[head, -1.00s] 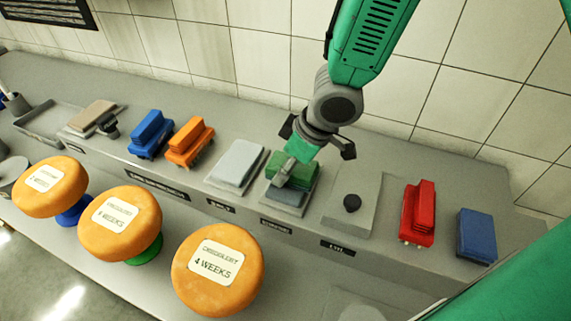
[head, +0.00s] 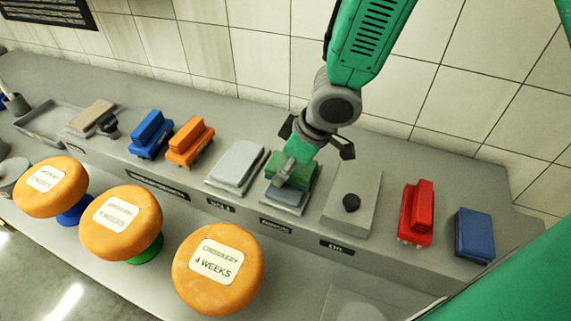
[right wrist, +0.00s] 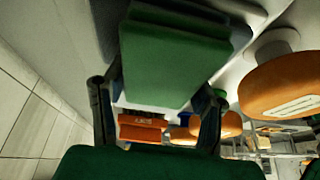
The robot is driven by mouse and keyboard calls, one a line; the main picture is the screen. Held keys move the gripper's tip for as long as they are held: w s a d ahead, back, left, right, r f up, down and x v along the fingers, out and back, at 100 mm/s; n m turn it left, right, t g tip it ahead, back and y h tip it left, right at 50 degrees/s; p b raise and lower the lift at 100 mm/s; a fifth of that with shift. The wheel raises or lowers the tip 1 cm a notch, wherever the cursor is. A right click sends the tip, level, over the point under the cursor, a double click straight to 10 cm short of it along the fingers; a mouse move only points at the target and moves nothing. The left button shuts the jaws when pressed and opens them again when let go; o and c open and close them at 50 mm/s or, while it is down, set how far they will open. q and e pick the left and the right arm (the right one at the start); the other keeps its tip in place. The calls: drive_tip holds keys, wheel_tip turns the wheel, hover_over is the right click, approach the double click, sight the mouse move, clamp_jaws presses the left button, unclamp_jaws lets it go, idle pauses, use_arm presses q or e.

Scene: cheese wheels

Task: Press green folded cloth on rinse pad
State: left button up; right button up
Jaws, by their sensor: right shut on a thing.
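The green folded cloth (head: 304,171) lies over the blue-grey top of a pad (head: 285,197) on the counter, which I take to be the rinse pad. The front of the pad shows beyond the cloth; whether they are pressed tight cannot be told. My right gripper (head: 299,152) is shut on the cloth from above. In the right wrist view the cloth (right wrist: 165,70) sits between the two fingers of my right gripper (right wrist: 157,118). My left gripper is not in view.
Blue (head: 150,133), orange (head: 190,141) and red (head: 417,212) brushes and a blue block (head: 475,234) stand along the counter. Orange cheese wheels (head: 218,275) stand in front.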

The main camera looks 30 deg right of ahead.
drive_tip(key=shift+r+p, duration=0.8)
drive_tip(key=shift+p, duration=0.1)
wheel_tip(320, 180, up, 3)
drive_tip(key=p, duration=0.3)
drive_tip(key=shift+r, duration=1.15)
